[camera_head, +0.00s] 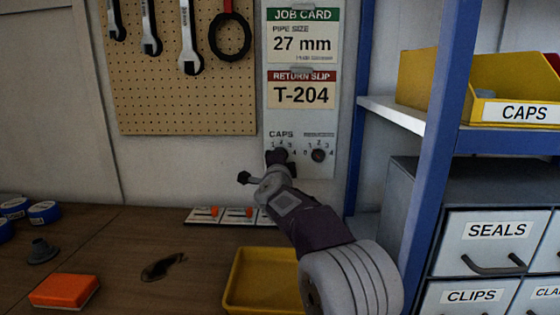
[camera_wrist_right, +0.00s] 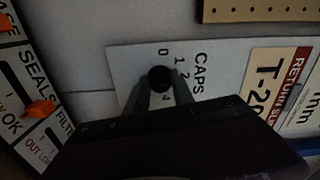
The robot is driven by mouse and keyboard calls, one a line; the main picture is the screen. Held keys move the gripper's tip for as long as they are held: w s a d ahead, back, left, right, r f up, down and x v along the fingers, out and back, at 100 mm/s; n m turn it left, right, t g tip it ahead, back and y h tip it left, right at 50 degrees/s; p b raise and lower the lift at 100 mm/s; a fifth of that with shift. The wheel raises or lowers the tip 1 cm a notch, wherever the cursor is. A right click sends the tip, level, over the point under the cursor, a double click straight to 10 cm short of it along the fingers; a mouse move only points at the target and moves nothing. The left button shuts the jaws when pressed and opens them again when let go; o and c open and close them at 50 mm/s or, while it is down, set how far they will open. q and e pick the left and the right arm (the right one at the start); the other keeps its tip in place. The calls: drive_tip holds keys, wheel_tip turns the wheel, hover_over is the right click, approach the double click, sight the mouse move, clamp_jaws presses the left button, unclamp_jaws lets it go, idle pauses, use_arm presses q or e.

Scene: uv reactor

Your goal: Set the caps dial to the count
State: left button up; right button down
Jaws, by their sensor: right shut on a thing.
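The caps dial is a small dark round knob (camera_wrist_right: 160,77) on the white panel under the job card. Its printed 0, 1, 2 and 4 show in the right wrist view; I cannot make out its pointer. My right gripper (camera_wrist_right: 159,92) is shut on the knob, one finger on each side, and in the head view it (camera_head: 278,158) hides most of the dial. The yellow caps bin (camera_head: 515,114) stands on the shelf at the right; a grey piece shows inside, but its full contents are hidden. My left gripper is not in view.
The reducers dial (camera_head: 318,155) sits just right of the caps dial. The return slip (camera_head: 302,92) reads T-204. Switch plates with orange levers (camera_head: 220,215) lie below. A yellow tray (camera_head: 262,280), an orange block (camera_head: 64,291) and blue rolls are on the bench. A blue post (camera_head: 441,130) stands right.

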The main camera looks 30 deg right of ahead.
idle(0.3)
drive_tip(key=c, duration=1.1)
unclamp_jaws()
drive_tip(key=v, duration=0.9)
drive_tip(key=shift+s, duration=0.1)
